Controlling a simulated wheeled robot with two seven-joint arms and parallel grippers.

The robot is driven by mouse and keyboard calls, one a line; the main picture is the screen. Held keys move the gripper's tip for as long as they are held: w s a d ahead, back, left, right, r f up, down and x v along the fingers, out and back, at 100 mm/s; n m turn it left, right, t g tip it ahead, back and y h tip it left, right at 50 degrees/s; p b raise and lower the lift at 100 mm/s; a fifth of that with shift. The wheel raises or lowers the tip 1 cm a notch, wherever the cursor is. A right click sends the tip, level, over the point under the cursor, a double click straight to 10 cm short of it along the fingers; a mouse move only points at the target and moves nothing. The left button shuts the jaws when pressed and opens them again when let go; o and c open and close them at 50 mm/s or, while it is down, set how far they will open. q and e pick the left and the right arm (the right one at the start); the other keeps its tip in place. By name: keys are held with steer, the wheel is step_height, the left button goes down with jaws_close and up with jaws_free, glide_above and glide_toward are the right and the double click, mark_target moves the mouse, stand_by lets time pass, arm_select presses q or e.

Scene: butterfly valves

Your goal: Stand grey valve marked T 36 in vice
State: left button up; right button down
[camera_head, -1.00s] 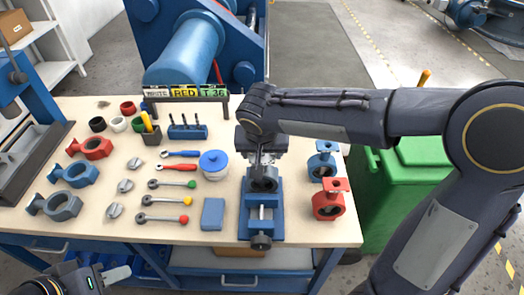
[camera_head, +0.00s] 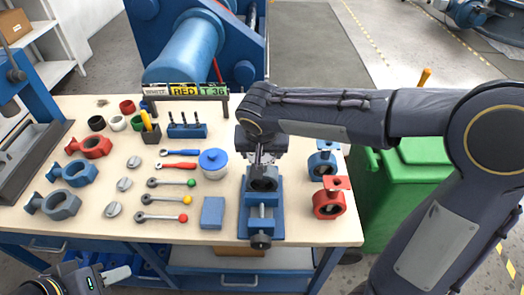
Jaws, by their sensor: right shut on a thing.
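A dark grey valve (camera_head: 263,184) stands upright at the blue vice (camera_head: 261,214), at its rear end. I cannot tell whether the vice jaws touch it. My right gripper (camera_head: 262,168) points down over the vice and is shut on this valve; its fingers are partly hidden by my wrist. No marking on the valve can be read. Another grey valve body (camera_head: 54,205) lies at the table's left.
Red and blue valves (camera_head: 328,203) stand right of the vice. A blue block (camera_head: 212,213), a white pot with blue lid (camera_head: 214,164) and several levers (camera_head: 165,200) lie left of it. Blue and red valve bodies (camera_head: 72,174) lie at the left. A green bin (camera_head: 410,190) stands beyond the right edge.

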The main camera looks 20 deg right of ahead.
stand_by(0.4)
steer(key=shift+c, duration=2.2)
jaws_free()
steer(key=shift+o, duration=1.1)
steer(key=shift+s+f, duration=0.1)
steer(key=v, duration=0.8)
